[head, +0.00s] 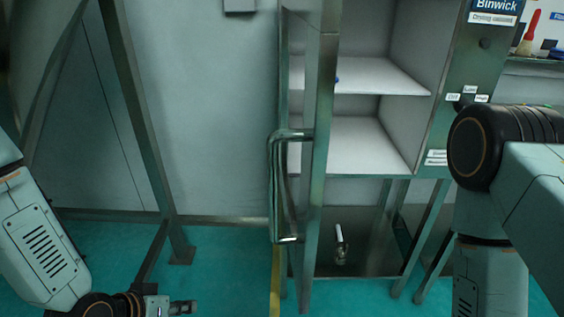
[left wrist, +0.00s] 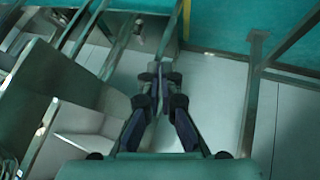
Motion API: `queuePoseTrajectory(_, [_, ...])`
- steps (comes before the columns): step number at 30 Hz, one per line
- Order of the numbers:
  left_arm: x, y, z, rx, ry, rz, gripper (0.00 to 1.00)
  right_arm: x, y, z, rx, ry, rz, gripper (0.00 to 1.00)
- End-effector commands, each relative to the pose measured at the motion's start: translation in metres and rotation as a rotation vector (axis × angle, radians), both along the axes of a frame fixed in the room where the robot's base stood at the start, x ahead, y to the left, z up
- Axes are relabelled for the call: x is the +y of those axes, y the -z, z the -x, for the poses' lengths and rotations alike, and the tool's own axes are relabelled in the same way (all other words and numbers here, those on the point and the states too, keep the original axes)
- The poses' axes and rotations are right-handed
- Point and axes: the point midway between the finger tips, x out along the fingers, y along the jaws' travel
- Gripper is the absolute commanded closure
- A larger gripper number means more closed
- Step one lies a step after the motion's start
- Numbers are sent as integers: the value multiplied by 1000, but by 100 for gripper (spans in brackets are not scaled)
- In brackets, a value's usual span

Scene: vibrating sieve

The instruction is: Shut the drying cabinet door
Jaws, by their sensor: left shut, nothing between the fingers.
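The drying cabinet (head: 465,75) stands right of centre in the head view, its shelves showing. Its door (head: 319,130) stands open and is seen nearly edge-on. A metal bar handle (head: 273,190) sticks out from the door's left side. My left gripper (head: 182,307) is low at the bottom of the head view, left of the handle and apart from it. In the left wrist view my left gripper (left wrist: 158,78) is shut and empty, with its fingertips together. My right gripper is out of view; only my right arm shows.
A metal frame with slanted legs (head: 150,130) stands on the left. The teal floor (head: 210,265) is clear between it and the door. A small metal fitting (head: 340,243) is under the cabinet. A red-handled brush (head: 529,33) lies on a shelf at the far right.

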Motion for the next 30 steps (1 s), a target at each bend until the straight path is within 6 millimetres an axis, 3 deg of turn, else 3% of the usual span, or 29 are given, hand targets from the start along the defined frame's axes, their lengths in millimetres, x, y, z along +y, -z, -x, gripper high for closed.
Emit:
queuePoseTrajectory(1, [-3,-33,-20,-84,32,40,100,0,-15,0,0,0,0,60])
queuePoseTrajectory(6, [-18,-114,-62,-346,182,150,100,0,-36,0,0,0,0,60])
queuePoseTrajectory(10, [-28,-172,-76,-528,313,220,100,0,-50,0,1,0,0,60])
queuePoseTrajectory(15, [-39,-235,-72,-736,507,299,100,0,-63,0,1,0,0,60])
queuePoseTrajectory(20, [-46,-269,-49,-877,717,365,100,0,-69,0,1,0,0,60])
queuePoseTrajectory(27, [-55,-274,-2,-943,991,454,100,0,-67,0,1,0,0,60])
queuePoseTrajectory(30, [-57,-276,10,-943,1041,483,100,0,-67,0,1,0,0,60])
